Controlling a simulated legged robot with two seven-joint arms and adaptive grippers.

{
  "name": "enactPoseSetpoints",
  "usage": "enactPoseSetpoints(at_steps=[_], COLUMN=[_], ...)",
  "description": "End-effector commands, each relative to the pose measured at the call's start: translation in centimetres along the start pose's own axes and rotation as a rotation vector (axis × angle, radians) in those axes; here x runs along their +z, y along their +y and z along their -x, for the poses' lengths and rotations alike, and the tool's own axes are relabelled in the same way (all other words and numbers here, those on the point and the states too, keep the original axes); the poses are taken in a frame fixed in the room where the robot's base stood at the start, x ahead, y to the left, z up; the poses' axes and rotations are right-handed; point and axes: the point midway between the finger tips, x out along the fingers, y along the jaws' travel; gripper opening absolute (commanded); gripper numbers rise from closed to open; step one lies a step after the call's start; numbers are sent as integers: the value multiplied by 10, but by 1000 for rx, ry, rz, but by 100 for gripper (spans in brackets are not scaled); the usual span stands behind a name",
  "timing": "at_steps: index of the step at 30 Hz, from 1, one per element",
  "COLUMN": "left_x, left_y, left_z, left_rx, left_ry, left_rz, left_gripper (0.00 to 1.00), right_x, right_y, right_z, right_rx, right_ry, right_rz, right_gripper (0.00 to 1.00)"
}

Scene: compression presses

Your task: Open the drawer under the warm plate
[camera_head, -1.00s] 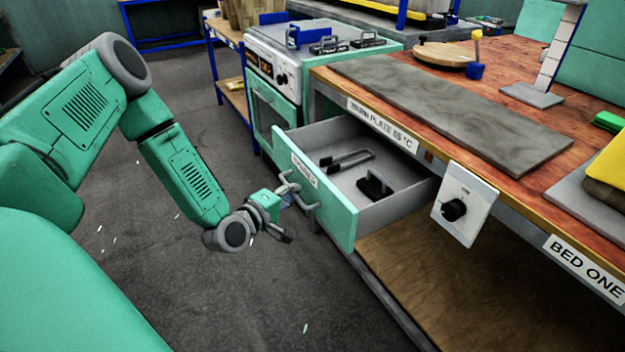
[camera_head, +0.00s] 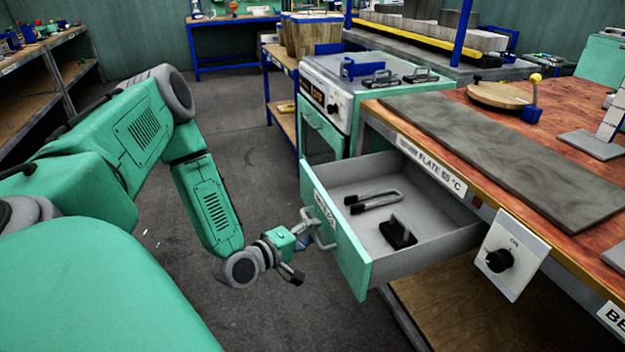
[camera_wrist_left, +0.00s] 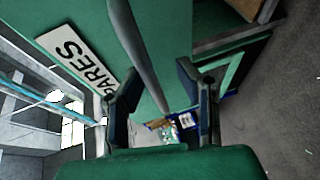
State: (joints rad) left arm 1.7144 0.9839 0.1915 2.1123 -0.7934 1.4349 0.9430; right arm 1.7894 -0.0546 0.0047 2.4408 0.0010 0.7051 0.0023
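The drawer (camera_head: 352,262) under the warm plate (camera_head: 520,160) is pulled well out, with its inside showing. Its green front also shows in the left wrist view (camera_wrist_left: 75,20) with a "SPARES" label (camera_wrist_left: 75,55). Its grey bar handle (camera_head: 328,240) is on the front and crosses the left wrist view (camera_wrist_left: 138,50). My left gripper (camera_head: 308,238) is at the handle, outside the drawer front. In the left wrist view its two fingers (camera_wrist_left: 158,80) stand apart, with the bar running down between them; contact cannot be told. My right gripper is out of view.
A grey U-shaped piece (camera_head: 375,201) and a black block with a handle (camera_head: 398,232) lie in the drawer. A control box with a knob (camera_head: 510,255) hangs right of it. A green cooker (camera_head: 330,105) stands behind. The floor (camera_head: 240,150) left of the drawer is clear.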

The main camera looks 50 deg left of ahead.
Motion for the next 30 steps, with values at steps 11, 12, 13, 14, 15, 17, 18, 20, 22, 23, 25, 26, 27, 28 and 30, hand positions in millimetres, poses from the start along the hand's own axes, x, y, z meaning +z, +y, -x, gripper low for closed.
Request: enactPoseSetpoints(at_steps=[11, 12, 13, 14, 15, 17, 18, 20, 22, 23, 25, 26, 27, 28, 30], left_x=[-1, -1, -2, -2, -2, -2, -2, -2, -1, -2, -1, -1, -1, -1, -1], left_y=[3, 3, 3, 3, 3, 2, 2, 2, 1, 1, 1, 0, 0, 0, 0], left_z=[3, 8, 12, 16, 23, 36, 45, 58, 73, 79, 92, 96, 102, 105, 112], left_rx=[10, 10, 10, 10, 9, 9, 9, 7, 6, 6, 6, 5, 6, 6, 6], left_ry=[4, 3, 4, 5, 5, 6, 5, 5, 5, 5, 4, 4, 3, 4, 3], left_rz=[0, 1, 1, 2, 4, 3, 4, 4, 4, 3, 4, 3, 2, 2, 1], left_gripper=[31, 31, 31, 31, 31, 31, 31, 31, 31, 31, 31, 31, 31, 31, 31], right_x=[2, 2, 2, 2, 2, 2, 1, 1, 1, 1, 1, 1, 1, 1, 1], right_y=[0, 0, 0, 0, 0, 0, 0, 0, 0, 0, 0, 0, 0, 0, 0], right_z=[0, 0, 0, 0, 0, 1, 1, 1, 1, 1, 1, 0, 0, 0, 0], right_rx=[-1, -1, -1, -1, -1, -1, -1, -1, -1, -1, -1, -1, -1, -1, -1], right_ry=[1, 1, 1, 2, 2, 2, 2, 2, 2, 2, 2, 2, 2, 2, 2], right_rz=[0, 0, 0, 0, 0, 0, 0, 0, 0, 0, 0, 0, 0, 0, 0], right_gripper=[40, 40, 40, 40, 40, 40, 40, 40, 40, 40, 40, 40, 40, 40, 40])
